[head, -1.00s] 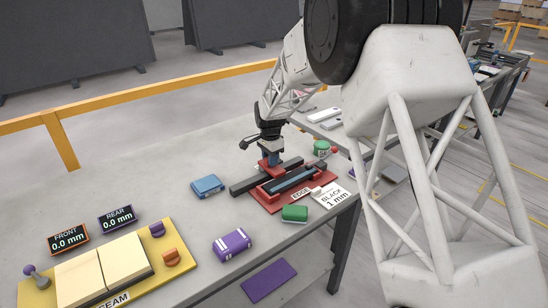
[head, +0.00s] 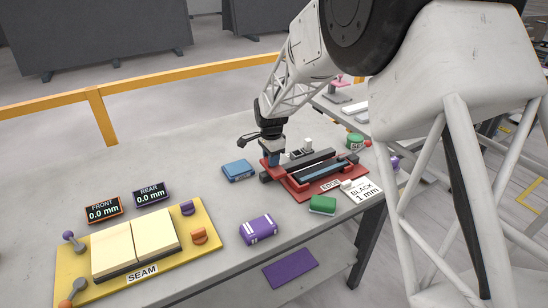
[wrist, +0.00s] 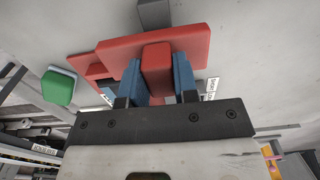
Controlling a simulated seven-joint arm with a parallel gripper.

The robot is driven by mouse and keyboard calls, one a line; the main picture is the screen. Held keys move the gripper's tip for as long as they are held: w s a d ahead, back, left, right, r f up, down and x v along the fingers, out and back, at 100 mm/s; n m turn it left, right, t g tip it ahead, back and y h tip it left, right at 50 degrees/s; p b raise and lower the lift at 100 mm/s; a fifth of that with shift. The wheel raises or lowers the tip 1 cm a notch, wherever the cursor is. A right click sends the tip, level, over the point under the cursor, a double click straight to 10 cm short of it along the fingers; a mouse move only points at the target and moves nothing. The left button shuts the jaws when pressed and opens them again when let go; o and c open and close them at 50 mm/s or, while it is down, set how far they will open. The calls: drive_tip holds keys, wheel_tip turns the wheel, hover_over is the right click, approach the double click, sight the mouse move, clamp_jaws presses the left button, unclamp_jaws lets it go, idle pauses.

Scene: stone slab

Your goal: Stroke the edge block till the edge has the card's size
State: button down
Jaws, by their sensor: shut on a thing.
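My gripper (head: 273,160) is shut on a red block (wrist: 157,68), which sits between its blue fingers in the wrist view. In the head view it stands at the left end of a dark bar (head: 312,162) on the red fixture (head: 318,189) labelled EDGE. A blue-grey strip (head: 325,172) lies in front of that bar. The white card (head: 361,192) reading BLACK 1 mm lies at the fixture's right front. Whether the held block touches the stone, and the edge's shape, I cannot tell.
A green block (head: 323,205), a blue block (head: 238,170) and a purple block (head: 258,229) lie around the fixture. The yellow SEAM board (head: 205,248) is at the left, with two 0.0 mm displays (head: 104,208) behind it.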

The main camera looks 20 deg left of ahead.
drive_tip(key=shift+s+a, duration=0.1)
drive_tip(key=shift+s, duration=0.05)
drive_tip(key=c, duration=0.9)
unclamp_jaws()
drive_tip(key=shift+r, duration=0.15)
drive_tip(key=shift+r, duration=3.7)
